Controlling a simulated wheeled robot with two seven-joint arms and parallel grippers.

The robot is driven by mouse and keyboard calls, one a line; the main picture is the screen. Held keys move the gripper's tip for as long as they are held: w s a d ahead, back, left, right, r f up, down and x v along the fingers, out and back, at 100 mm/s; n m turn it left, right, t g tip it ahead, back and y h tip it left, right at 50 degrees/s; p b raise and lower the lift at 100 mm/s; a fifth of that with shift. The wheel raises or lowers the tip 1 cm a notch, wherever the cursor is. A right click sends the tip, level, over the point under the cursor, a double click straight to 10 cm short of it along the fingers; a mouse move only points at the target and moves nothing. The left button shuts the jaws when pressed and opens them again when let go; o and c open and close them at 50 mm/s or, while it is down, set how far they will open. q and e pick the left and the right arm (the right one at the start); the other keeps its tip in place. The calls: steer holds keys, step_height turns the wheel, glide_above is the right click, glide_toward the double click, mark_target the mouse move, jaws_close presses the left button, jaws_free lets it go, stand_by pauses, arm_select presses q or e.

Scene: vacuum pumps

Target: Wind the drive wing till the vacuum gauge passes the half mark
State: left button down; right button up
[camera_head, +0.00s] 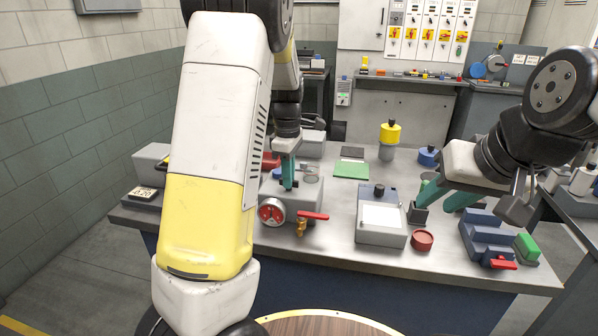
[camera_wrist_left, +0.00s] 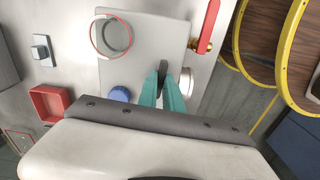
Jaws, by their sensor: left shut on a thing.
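The grey pump box (camera_head: 298,203) stands on the bench's left part, with a round red-and-white dial (camera_head: 271,212) on its front; I cannot read a needle. My left gripper (camera_head: 288,184) reaches down over the box top. In the left wrist view, its teal fingers (camera_wrist_left: 164,88) are shut on a thin dark upright wing (camera_wrist_left: 163,68), which they partly hide. A clear round cover with a red ring (camera_wrist_left: 111,37) and a blue knob (camera_wrist_left: 119,94) are beside it. My right gripper (camera_head: 443,202) is open, with its teal fingers apart, over the bench's right part.
A red lever (camera_head: 313,215) and brass valve (camera_head: 300,228) stick out of the box front. A grey box with a white panel (camera_head: 382,216), a red round lid (camera_head: 422,240) and a blue vise-like block (camera_head: 486,237) stand rightward. A green mat (camera_head: 351,169) lies behind.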

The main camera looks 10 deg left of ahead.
arm_select(q)
steer(key=shift+n, duration=1.1)
steer(key=c, duration=1.5)
jaws_free()
steer(key=shift+o, duration=0.2)
steer(key=shift+r, duration=0.1)
steer(key=shift+r, duration=0.9)
steer(key=shift+r, duration=3)
